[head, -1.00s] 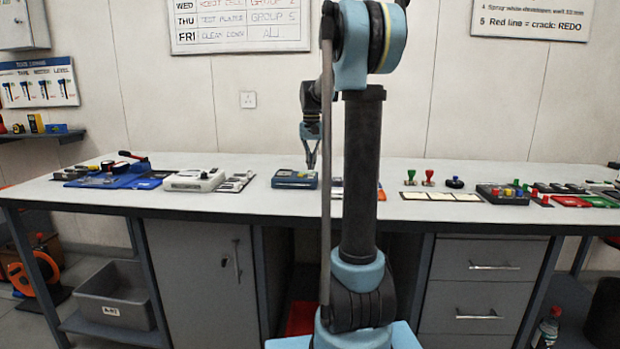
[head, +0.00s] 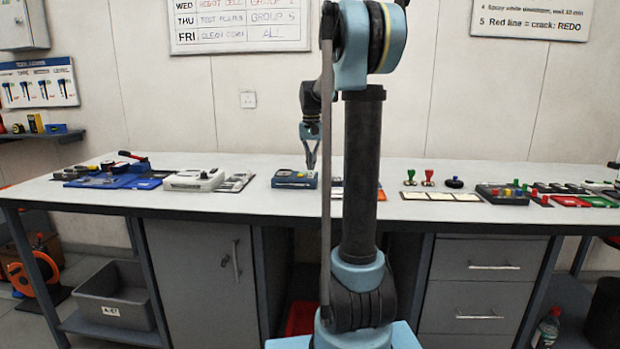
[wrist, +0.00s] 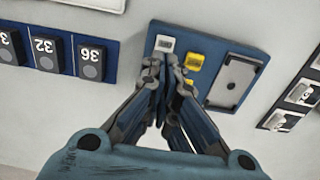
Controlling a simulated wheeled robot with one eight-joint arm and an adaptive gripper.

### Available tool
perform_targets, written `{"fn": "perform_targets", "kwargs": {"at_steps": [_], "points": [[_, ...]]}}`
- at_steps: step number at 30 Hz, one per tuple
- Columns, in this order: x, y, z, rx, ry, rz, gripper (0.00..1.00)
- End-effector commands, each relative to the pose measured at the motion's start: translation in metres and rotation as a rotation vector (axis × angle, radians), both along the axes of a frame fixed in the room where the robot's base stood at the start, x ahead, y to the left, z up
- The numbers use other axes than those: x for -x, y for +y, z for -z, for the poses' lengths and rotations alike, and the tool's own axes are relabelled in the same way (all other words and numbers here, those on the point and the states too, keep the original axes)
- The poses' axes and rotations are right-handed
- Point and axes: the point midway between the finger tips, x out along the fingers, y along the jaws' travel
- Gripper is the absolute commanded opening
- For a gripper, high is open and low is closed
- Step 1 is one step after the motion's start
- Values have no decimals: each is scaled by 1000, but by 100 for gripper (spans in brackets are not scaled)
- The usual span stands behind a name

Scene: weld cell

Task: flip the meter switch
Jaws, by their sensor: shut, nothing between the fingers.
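A blue box-shaped device (head: 295,180), which looks like the meter, lies on the bench left of my arm column in the head view. In the wrist view, the blue device (wrist: 215,40) carries a small white part (wrist: 165,43), a yellow part (wrist: 193,61) and a grey framed plate (wrist: 233,82). I cannot tell for sure which part is the switch. My gripper (head: 311,166) is shut and empty, pointing down over the device's right side. In the wrist view, my gripper's fingertips (wrist: 165,65) overlap the device's edge just below the white part. Contact cannot be told.
A strip of numbered blocks (wrist: 70,55) lies beside the device. A flat tray of small parts (head: 236,182) and a white instrument (head: 193,180) lie to its left in the head view. Stamps (head: 428,178) and a button box (head: 502,194) stand to the right. Bench behind the device is clear.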

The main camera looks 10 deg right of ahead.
Motion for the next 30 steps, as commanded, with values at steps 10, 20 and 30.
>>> {"fn": "perform_targets", "kwargs": {"at_steps": [10, 20, 30], "points": [[0, 1, 0, 0, 0, -2, 0], [0, 1, 3, 0, 0, -1, 0], [0, 1, 8, 0, 0, -1, 0]]}}
